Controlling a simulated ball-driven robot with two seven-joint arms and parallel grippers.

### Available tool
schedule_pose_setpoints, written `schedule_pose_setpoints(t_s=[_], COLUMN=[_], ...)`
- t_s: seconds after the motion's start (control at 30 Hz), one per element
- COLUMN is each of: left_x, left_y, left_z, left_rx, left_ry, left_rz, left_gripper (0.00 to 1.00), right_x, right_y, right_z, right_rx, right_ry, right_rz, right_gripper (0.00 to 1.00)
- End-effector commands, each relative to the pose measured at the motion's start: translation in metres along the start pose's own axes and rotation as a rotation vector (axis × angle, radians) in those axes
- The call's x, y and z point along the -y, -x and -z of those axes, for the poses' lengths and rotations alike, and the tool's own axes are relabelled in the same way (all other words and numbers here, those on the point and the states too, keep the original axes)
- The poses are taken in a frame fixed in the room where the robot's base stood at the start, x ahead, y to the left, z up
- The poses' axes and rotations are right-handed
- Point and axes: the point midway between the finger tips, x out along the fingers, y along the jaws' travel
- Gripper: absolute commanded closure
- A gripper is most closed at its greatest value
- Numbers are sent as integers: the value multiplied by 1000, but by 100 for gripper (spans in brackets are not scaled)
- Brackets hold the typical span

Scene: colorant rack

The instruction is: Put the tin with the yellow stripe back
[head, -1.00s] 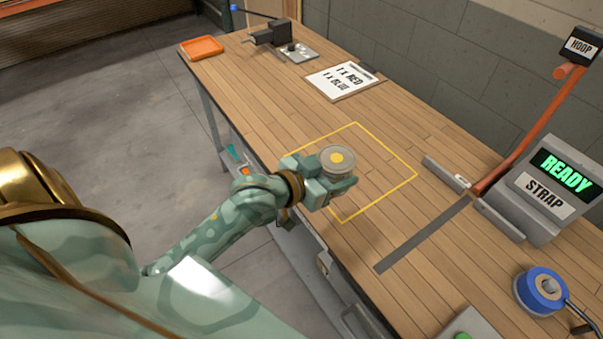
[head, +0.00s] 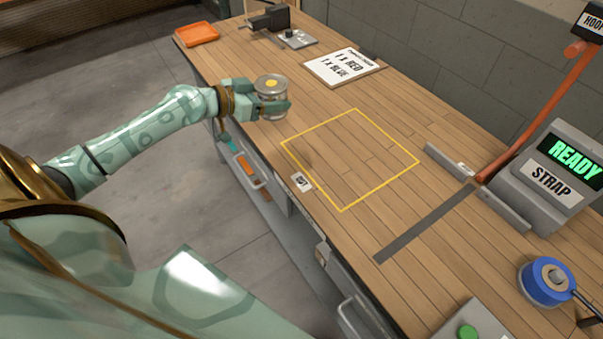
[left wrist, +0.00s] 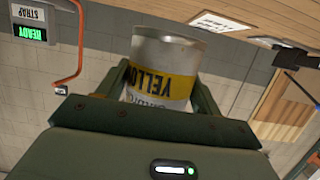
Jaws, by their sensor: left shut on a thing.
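The tin with the yellow stripe (head: 271,85) is held in my left gripper (head: 272,104), above the left edge of the wooden bench (head: 300,92). Its lid bears a yellow dot. In the left wrist view the tin (left wrist: 165,60) shows a yellow band with "YELLOW" upside down, between the two fingers of the left gripper (left wrist: 160,100). My right gripper is not in view. No rack for tins can be made out in these views.
A yellow outlined square (head: 350,160) on the bench is empty. A white order card (head: 343,68), an orange tray (head: 197,34) and a dark device (head: 270,18) are at the far end. A strapping machine (head: 550,180) and a blue spool (head: 546,282) stand at right.

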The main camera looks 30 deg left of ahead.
Motion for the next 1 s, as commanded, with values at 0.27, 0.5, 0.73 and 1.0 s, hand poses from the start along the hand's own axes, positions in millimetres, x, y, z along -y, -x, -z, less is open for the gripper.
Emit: schedule_pose_setpoints(t_s=[0.27, 0.5, 0.73, 1.0], left_x=[-4, -49, -89, -116], left_y=[2, -3, -13, -23], left_z=[2, -13, -43, -76], left_rx=[0, -3, -1, 1], left_ry=[7, 12, 12, 9], left_rz=[13, 13, 15, 14], left_gripper=[69, 69, 69, 69], right_x=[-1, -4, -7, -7], right_y=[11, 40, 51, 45], right_z=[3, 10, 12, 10], right_rx=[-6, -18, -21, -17], right_ry=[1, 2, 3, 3], right_rz=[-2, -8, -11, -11], right_gripper=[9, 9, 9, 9])
